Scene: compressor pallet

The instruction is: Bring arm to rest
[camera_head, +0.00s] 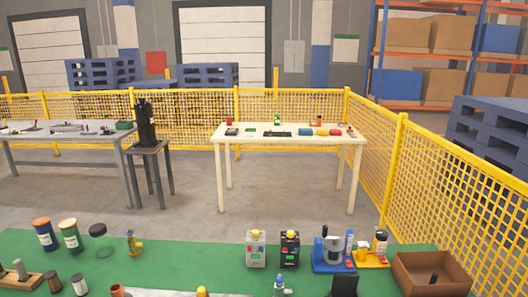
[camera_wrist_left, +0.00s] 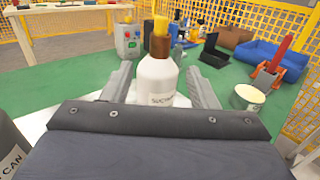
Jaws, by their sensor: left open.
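My left gripper (camera_wrist_left: 161,84) shows in the left wrist view, its two grey fingers open and spread apart. A white bottle (camera_wrist_left: 157,84) with a copper-coloured neck and a yellow top stands upright between or just beyond the fingers. Its label is partly readable and its lower part is hidden by the gripper body. Gaps show between the bottle and both fingers. Neither of my arms shows in the head view, and my right gripper is in no view.
The green work surface (camera_head: 190,262) holds bottles, a grey box (camera_head: 256,249), a black box (camera_head: 290,248) and a brown open box (camera_head: 431,274). A white can (camera_wrist_left: 247,98) stands right of the left gripper; a grey can (camera_wrist_left: 12,150) is close at lower left. Yellow fencing stands behind.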

